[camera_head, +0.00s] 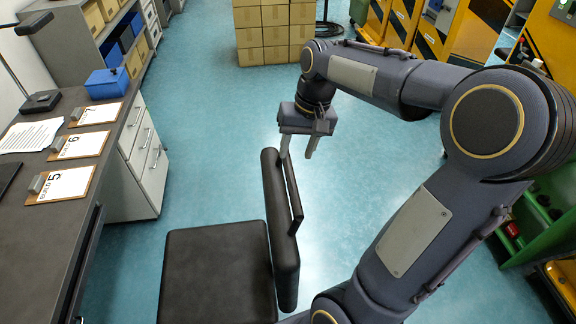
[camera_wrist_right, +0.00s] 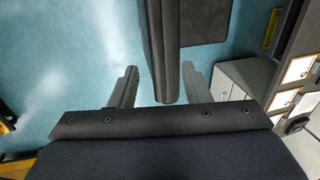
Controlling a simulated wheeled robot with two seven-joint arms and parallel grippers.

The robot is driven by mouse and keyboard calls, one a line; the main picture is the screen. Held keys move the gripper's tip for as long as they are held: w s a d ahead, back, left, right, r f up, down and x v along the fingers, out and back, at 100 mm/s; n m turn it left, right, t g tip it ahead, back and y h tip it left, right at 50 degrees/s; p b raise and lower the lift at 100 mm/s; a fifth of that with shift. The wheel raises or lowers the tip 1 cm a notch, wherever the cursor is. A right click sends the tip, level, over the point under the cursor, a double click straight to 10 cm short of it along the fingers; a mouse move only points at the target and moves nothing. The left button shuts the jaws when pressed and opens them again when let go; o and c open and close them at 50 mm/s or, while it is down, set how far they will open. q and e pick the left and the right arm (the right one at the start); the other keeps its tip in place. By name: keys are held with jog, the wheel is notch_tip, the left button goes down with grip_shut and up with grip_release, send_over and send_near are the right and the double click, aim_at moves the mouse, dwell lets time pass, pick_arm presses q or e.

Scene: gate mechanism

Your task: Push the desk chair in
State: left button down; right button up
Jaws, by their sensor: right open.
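The black desk chair has its seat (camera_head: 217,275) and upright backrest (camera_head: 277,225) in the lower middle of the head view. The seat lies left of the backrest, on the desk's side. The desk (camera_head: 50,228) runs along the left. My right gripper (camera_head: 299,155) is open at the far top end of the backrest. In the right wrist view, the backrest (camera_wrist_right: 160,50) reaches between the two spread fingers (camera_wrist_right: 160,88), with visible gaps on both sides. The chair's base is hidden. My left gripper is not in view.
A white drawer unit (camera_head: 140,165) stands under the desk's far part. Clipboards (camera_head: 67,184) and a blue bin (camera_head: 106,83) are on the desk. Stacked cardboard boxes (camera_head: 275,35) stand at the back. A green rack (camera_head: 540,225) is at right. Blue floor (camera_head: 210,130) is clear between desk and chair.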

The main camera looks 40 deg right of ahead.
aim_at(291, 173)
jog(key=x, duration=0.7)
jog(key=shift+w+d+f, duration=0.15)
jog(key=shift+d+f, duration=0.15)
jog(key=shift+f, duration=0.15)
grip_shut()
